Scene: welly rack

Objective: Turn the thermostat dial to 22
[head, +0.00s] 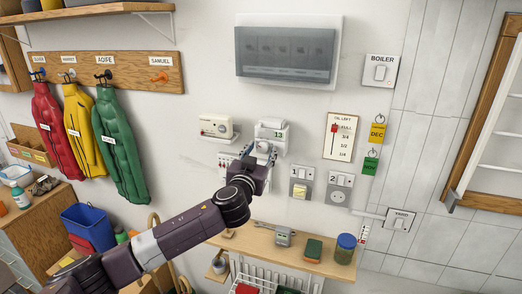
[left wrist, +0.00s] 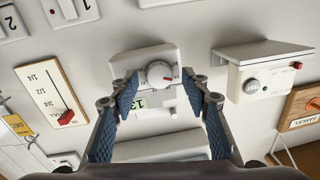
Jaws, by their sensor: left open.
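The thermostat is a white wall box (head: 272,132) with a small greenish display that reads 13. In the left wrist view its round grey dial (left wrist: 160,73) with a red mark shows, and the display (left wrist: 128,101) appears upside down. My left gripper (head: 263,152) is in front of the thermostat's lower part and hides the dial in the head view. In the left wrist view its two blue-padded fingers (left wrist: 162,92) are open, one on each side of the dial, with gaps between pads and dial. Whether the fingertips reach the dial's depth I cannot tell. My right gripper is not in view.
A white box with a TEST button (left wrist: 251,86) is beside the thermostat. Switches (head: 301,183), an oil gauge (head: 339,137) and hanging tags (head: 378,130) are to the right. A wooden shelf (head: 270,246) with small items is below, and a grey panel (head: 286,54) is above.

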